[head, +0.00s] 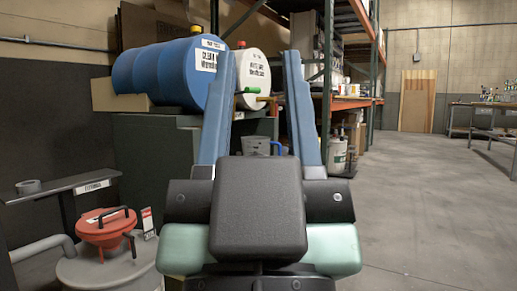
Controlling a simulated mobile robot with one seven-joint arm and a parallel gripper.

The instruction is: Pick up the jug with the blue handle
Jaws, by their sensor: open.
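A grey jug (255,146) with a curved blue handle (279,146) on its right side shows in the head view between the bases of my fingers. Its lower part is hidden behind the black body of my gripper. My gripper (260,58) points away from the camera, with its two long blue-grey fingers spread wide apart. It is open and holds nothing. The jug appears to stand beyond the gripper body; I cannot tell how far.
A blue drum (172,73) and a white drum (252,78) lie above a dark green cabinet (155,158) at left. A grey container with a red funnel (105,228) stands front left. Shelving (350,103) is behind. The floor (430,200) at right is clear.

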